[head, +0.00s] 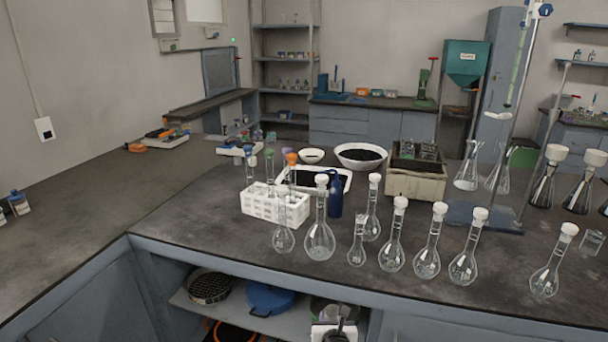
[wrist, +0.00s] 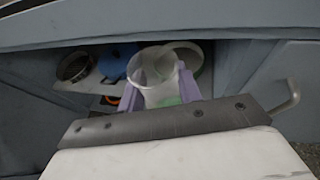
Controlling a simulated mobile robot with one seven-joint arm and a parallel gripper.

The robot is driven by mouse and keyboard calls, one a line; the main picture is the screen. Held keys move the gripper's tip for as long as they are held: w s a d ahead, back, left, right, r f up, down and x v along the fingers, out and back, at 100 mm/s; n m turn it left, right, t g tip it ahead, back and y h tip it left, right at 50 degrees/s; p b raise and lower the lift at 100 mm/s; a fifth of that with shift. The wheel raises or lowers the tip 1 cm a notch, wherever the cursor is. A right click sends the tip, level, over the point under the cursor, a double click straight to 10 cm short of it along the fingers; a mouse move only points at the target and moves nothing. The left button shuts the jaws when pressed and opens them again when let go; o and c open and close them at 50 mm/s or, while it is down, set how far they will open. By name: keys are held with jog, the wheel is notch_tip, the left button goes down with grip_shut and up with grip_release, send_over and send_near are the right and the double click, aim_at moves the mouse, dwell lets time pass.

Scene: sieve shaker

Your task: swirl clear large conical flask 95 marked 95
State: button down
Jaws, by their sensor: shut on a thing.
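My gripper (wrist: 160,88) has lavender fingers shut on a clear, see-through vessel (wrist: 153,66) with a wide round end. It looks like the clear large conical flask, but no 95 mark is readable. The vessel is held off any surface, in front of the bench's open lower shelf. In the head view my gripper (head: 335,334) shows only partly at the bottom edge, and the held vessel is hard to make out there. Two clear conical flasks (head: 467,168) (head: 497,174) stand at the burette stand; their marks are unreadable.
Several white-stoppered volumetric flasks (head: 427,262) stand along the bench's (head: 180,235) front edge. A white rack (head: 262,206), a blue bottle (head: 335,197) and a soil bowl (head: 361,157) are behind. A dark sieve (wrist: 73,66) and a blue pan (wrist: 118,62) are on the lower shelf.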

jog(key=shift+w+a+r+p, duration=0.15)
jog(key=shift+a+r+p, duration=0.1)
jog(key=shift+r+p, duration=0.15)
notch_tip(320, 180, up, 4)
jog(key=p, duration=0.3)
jog(key=shift+r+p, duration=0.15)
jog(key=shift+p, duration=0.25)
dwell(0.4)
